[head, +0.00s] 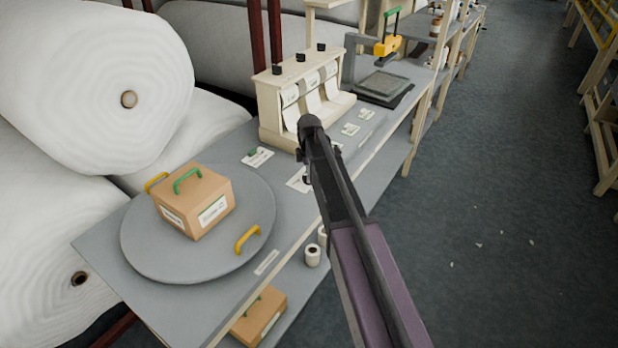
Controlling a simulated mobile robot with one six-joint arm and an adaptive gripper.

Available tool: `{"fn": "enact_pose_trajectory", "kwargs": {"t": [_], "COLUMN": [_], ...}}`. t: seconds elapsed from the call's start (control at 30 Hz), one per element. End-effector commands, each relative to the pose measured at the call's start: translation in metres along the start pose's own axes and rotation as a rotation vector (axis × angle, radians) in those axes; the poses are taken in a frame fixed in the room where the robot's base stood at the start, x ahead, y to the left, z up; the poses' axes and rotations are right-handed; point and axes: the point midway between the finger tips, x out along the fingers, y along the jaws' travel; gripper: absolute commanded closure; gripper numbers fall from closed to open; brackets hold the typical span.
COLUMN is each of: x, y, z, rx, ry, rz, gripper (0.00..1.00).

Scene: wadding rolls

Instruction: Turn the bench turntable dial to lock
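A round grey turntable (150,255) lies flat at the near end of the grey bench (92,245), with yellow handles (248,239) at its rim. A cardboard box (205,208) with a green handle (187,180) stands on it. Behind the turntable is a white card (262,159) with a small green part at its edge. Another white card (296,181) lies right of the turntable, partly behind my arm. A small dark shape shows beside it; I cannot tell if it is a dial or my gripper. My arm reaches over the bench from the lower right. My gripper's fingers cannot be made out.
A cream dispenser (270,118) with black knobs and paper strips stands farther along the bench. Beyond it is a grey press (385,84) with a yellow head. Large white rolls (70,75) crowd the left. A lower shelf holds another box (262,318).

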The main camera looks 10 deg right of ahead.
Motion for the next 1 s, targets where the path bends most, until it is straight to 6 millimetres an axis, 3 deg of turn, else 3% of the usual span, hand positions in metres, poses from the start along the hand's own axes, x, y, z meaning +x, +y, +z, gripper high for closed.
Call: {"fn": "enact_pose_trajectory", "kwargs": {"t": [0.4, 0.57, 0.6, 1.0], "x": [0.0021, 0.0021, 0.0021, 0.0022], "y": [0.0000, 0.0000, 0.0000, -0.0002], "z": [0.0000, 0.0000, 0.0000, 0.0000], "rx": [0.000, 0.000, 0.000, 0.019], "ry": [0.000, 0.000, 0.000, 0.000], "rz": [0.000, 0.000, 0.000, 0.000], "gripper": [0.47, 0.95, 1.00, 1.00]}}
